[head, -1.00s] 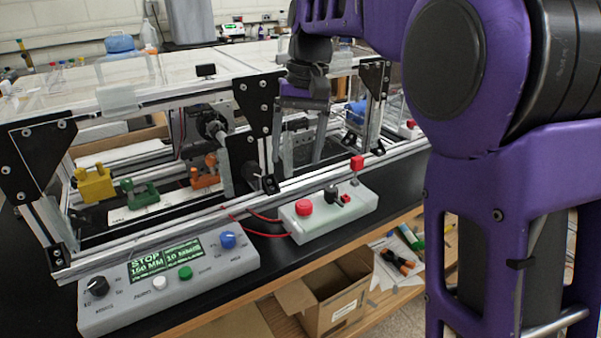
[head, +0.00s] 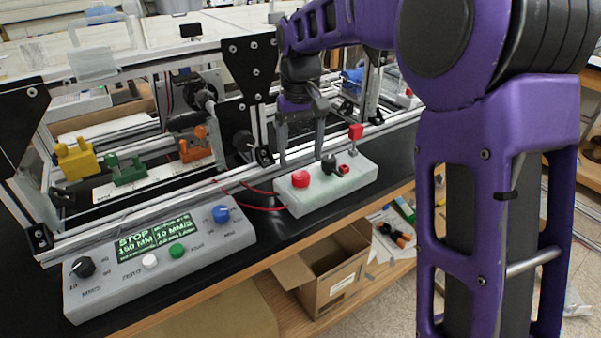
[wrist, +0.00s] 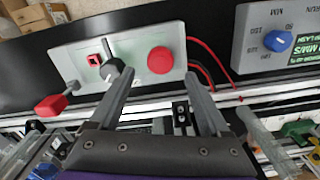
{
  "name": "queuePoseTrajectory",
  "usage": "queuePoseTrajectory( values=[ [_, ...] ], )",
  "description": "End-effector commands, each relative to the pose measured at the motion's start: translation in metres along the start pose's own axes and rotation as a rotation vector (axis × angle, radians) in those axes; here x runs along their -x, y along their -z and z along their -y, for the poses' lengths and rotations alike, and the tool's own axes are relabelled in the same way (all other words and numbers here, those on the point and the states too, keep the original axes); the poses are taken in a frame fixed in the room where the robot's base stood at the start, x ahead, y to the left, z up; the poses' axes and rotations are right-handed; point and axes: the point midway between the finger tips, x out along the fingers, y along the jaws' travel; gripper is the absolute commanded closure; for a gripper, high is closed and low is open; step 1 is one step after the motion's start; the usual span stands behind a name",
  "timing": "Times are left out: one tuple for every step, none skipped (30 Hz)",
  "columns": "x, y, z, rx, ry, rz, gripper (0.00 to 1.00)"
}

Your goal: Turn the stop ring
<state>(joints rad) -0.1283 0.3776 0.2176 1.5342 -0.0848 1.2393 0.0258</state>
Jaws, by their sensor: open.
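My gripper (head: 301,158) is open and empty, fingers pointing down near the front rail, behind the small grey switch box. In the wrist view its two fingers (wrist: 156,85) reach toward the near edge of that box, with nothing between them. No part is labelled as the stop ring. A grey control box (head: 110,295) at front left has a display (head: 156,237) reading STOP 150 MM and 10 MM/S. It carries a blue knob (head: 221,214) with numbers around it, also in the wrist view (wrist: 278,41), and a black knob (head: 84,267).
The switch box (head: 327,199) bears a red button (head: 301,179), a black knob (head: 329,163) and a red-tipped lever (head: 356,132). Red wires run from its left. The aluminium frame stands behind with yellow (head: 75,157), green (head: 125,170) and orange (head: 195,145) blocks. Black bench lies between the boxes.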

Motion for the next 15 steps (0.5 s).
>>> queuePoseTrajectory(
  values=[
    [-0.012, -0.001, 0.0, 0.0, 0.0, 0.003, 0.19],
    [-0.017, -0.001, 0.0, 0.0, 0.0, 0.002, 0.19],
    [-0.023, -0.001, 0.0, 0.0, 0.0, 0.003, 0.19],
    [-0.027, 0.0, 0.0, -0.001, 0.0, 0.002, 0.19],
    [-0.031, 0.0, 0.0, -0.001, 0.0, 0.001, 0.19],
    [-0.035, 0.0, 0.0, -0.001, 0.0, 0.002, 0.19],
    [-0.038, 0.0, 0.0, -0.001, 0.0, 0.002, 0.19],
    [-0.041, 0.0, 0.0, -0.001, 0.0, 0.001, 0.19],
    [-0.043, 0.0, 0.0, -0.001, 0.0, 0.001, 0.19],
    [-0.044, 0.0, 0.0, -0.001, 0.0, 0.001, 0.19],
    [-0.045, 0.0, 0.0, -0.001, 0.0, 0.001, 0.19],
    [-0.046, 0.0, 0.0, -0.001, 0.0, 0.0, 0.19],
    [-0.047, 0.0, 0.0, -0.001, 0.0, 0.0, 0.19],
    [-0.047, 0.0, 0.0, -0.001, 0.0, 0.0, 0.19],
    [-0.047, 0.0, 0.0, -0.001, 0.0, 0.0, 0.19]
  ],
)
